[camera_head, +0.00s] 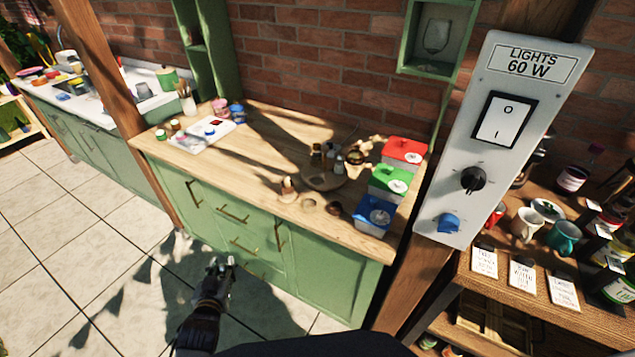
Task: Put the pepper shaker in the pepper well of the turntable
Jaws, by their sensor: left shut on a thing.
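The turntable (323,182) is a round wooden board on the counter, in front of the brick wall. Several small jars or shakers stand on it, among them a pale one with a grey look (339,164); its wells are too small to make out. My left gripper (224,264) is low in front of the green cabinet, well away from the turntable and to its lower left. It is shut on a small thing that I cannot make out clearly. I cannot tell which thing is the pepper shaker. My right gripper is not in view.
Red (404,152), green (388,182) and blue (375,214) boxes stand right of the turntable. Small wooden pieces (289,190) lie near the counter's front edge. A white tray (188,146) is at left. A post and switch panel (505,130) rise at right.

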